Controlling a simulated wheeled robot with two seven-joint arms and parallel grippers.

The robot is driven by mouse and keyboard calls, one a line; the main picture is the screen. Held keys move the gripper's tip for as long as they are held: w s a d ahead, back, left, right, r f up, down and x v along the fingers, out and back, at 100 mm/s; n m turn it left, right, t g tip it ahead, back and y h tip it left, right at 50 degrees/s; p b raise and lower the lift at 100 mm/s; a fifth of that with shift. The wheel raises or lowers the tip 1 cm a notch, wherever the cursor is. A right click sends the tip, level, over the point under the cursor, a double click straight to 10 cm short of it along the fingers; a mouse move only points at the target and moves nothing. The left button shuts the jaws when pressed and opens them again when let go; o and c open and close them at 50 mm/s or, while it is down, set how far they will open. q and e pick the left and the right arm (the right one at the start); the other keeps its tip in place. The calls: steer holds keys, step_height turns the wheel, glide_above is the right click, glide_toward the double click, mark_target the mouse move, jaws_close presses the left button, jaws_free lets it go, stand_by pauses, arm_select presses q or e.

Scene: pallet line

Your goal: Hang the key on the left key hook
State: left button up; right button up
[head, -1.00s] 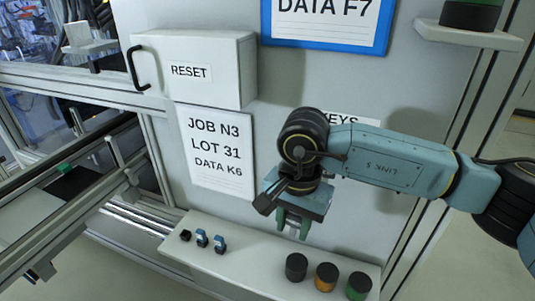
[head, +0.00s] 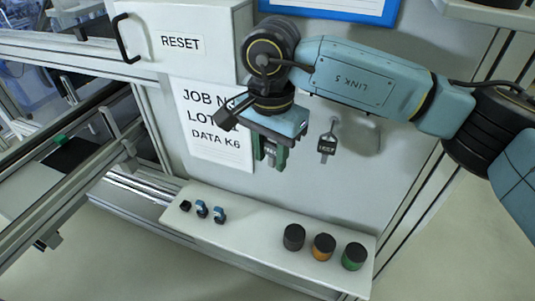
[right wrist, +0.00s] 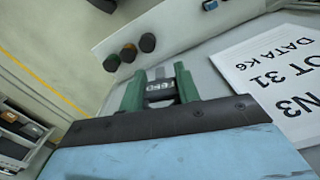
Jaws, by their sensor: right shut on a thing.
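My right gripper (head: 270,158) is in front of the pale panel, right of the JOB sheet. It is shut on a dark key tag, which shows between the green fingers in the right wrist view (right wrist: 160,92) with light lettering on it. The key's metal part is hard to make out. Another key with a dark tag (head: 327,146) hangs on the panel, a little right of the gripper and apart from it. The left key hook is not visible; my right arm and gripper cover part of the panel. My left gripper is out of view.
A ledge (head: 255,237) below holds small blue and black parts (head: 201,209) and black, orange and green-based knobs (head: 323,247). A RESET box (head: 215,50) juts out at upper left. A JOB sheet (head: 205,150) is on the panel. The panel between gripper and ledge is clear.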

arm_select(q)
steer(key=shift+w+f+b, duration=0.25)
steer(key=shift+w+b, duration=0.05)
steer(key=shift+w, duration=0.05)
arm_select(e)
steer(key=w+d+f, duration=0.1)
steer(key=w, duration=0.4)
steer(key=shift+w+d, duration=0.3)
steer(key=shift+d, duration=0.1)
steer(key=shift+f, duration=0.1)
stand_by(0.4)
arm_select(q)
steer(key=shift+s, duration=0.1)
arm_select(e)
steer(key=o, duration=1.1)
